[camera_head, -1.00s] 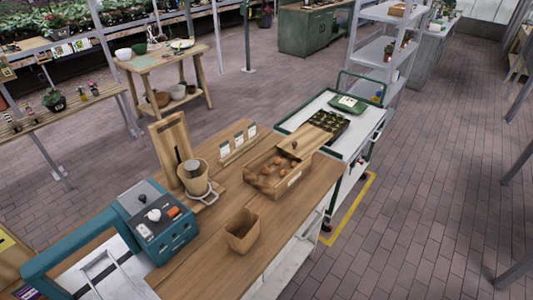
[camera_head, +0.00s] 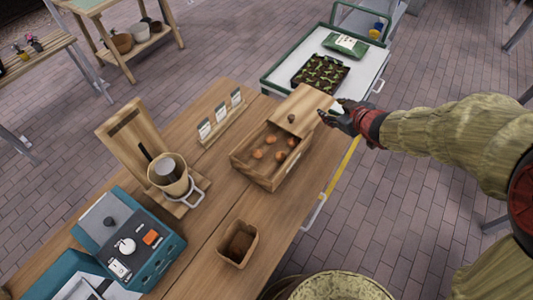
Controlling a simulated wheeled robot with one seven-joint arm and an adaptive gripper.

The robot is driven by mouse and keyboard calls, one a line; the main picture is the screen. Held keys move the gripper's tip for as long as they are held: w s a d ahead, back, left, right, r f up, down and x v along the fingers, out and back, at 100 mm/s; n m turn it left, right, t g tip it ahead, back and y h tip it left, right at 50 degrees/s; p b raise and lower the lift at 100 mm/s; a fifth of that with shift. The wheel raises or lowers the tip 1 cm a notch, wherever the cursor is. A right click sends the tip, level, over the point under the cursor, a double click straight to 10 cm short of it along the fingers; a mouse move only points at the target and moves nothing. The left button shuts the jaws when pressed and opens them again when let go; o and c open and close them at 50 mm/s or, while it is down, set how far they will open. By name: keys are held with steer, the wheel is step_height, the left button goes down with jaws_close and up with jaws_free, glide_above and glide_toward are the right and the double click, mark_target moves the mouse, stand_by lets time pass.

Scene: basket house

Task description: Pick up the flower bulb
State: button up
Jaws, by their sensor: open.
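Several reddish-brown flower bulbs (camera_head: 257,153) lie in the open part of a wooden box (camera_head: 262,176) on the wooden table. A wooden lid (camera_head: 303,108) with a dark round knob covers the far right part of the box. My gripper (camera_head: 332,115) is open, just right of the lid's edge and beside the knob. I cannot tell whether it touches the lid. The bulbs are to its lower left, apart from it. A small square pot (camera_head: 238,244) with dark brown contents stands nearer on the table.
Seed packets (camera_head: 220,113) stand in a rack behind the box. A cart (camera_head: 375,70) holds a seedling tray (camera_head: 320,75) and a green bag. Bare tabletop lies around the pot.

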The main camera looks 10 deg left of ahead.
mark_target(260, 152)
steer(key=a+f+n+g+y, duration=0.1)
steer(key=a+f, duration=0.1)
steer(key=s+a+f+n+g+y, duration=0.1)
steer(key=a+f, duration=0.2)
steer(key=s+a+f+y, duration=0.1)
steer(key=a+f, duration=0.1)
steer(key=a, duration=0.1)
steer(key=shift+a+f+n+g+y, duration=0.2)
steer(key=shift+n+g+y, duration=0.2)
steer(key=s+a+f+g+y, duration=0.1)
steer(key=s+a, duration=0.1)
steer(key=s+a+f+n+g+y, duration=0.1)
steer(key=s+a+f+g, duration=0.1)
steer(key=s, duration=0.1)
steer(key=s+a+f+n+g+y, duration=0.1)
steer(key=s+a+f, duration=0.1)
steer(key=s, duration=0.1)
steer(key=shift+s+a+f+g, duration=0.1)
steer(key=shift+a+f+g, duration=0.1)
steer(key=shift+f+g, duration=0.1)
steer(key=shift+s+a+f, duration=0.1)
steer(key=shift+a+f, duration=0.05)
steer(key=shift+a, duration=0.2)
steer(key=b+x, duration=0.2)
steer(key=x, duration=0.4)
steer(key=shift+a+f, duration=0.1)
steer(key=shift+a, duration=0.35)
steer(key=shift+c, duration=1)
steer(key=c, duration=0.7)
steer(key=shift+c, duration=0.2)
